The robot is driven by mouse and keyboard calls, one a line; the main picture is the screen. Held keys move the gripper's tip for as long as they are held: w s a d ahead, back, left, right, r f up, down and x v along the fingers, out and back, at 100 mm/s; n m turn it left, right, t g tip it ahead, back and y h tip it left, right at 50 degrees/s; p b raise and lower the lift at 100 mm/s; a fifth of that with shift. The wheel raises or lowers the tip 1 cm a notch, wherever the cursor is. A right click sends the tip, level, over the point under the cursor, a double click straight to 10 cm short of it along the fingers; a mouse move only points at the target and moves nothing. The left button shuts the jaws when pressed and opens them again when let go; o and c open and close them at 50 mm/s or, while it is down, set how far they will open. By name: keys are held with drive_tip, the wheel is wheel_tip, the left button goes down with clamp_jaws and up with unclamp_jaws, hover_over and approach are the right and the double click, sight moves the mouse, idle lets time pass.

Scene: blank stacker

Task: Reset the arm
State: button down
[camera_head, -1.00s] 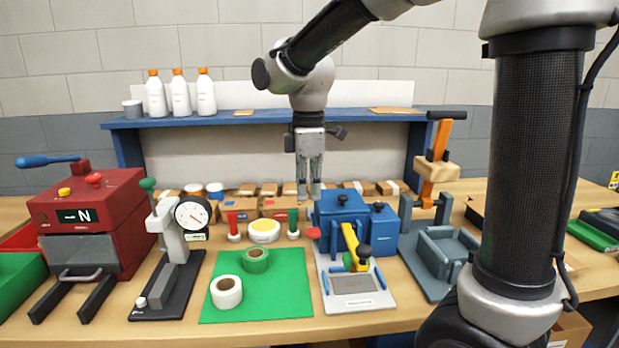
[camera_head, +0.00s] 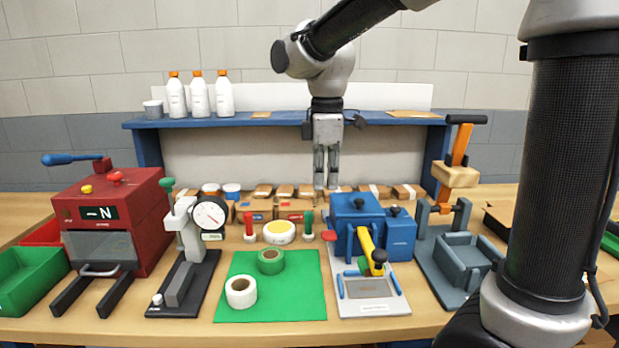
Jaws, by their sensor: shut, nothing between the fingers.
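My gripper (camera_head: 326,182) hangs from my arm with its fingers pointing down. It is in front of the blue shelf's open back, above the rear row of small boxes on the bench. Its fingers are close together and nothing shows between them. It is apart from the blue machine (camera_head: 357,212) that stands in front and below. My arm reaches in from the upper right, and my thick dark upright link covers the right part of the view.
The bench (camera_head: 222,330) holds a red machine (camera_head: 118,215), a dial gauge stand (camera_head: 190,240), a green mat (camera_head: 300,300) with two rolls, and a grey-blue press with an orange lever (camera_head: 459,150). White bottles (camera_head: 199,98) stand on the blue shelf (camera_head: 260,120).

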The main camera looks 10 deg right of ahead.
drive_tip(key=s+d+f+m+t, duration=0.1)
drive_tip(key=s+d+m+t, duration=0.3)
drive_tip(key=s+d+m, duration=1.1)
drive_tip(key=s+d, duration=0.2)
drive_tip(key=s, duration=0.1)
drive_tip(key=shift+d, duration=0.1)
idle(0.8)
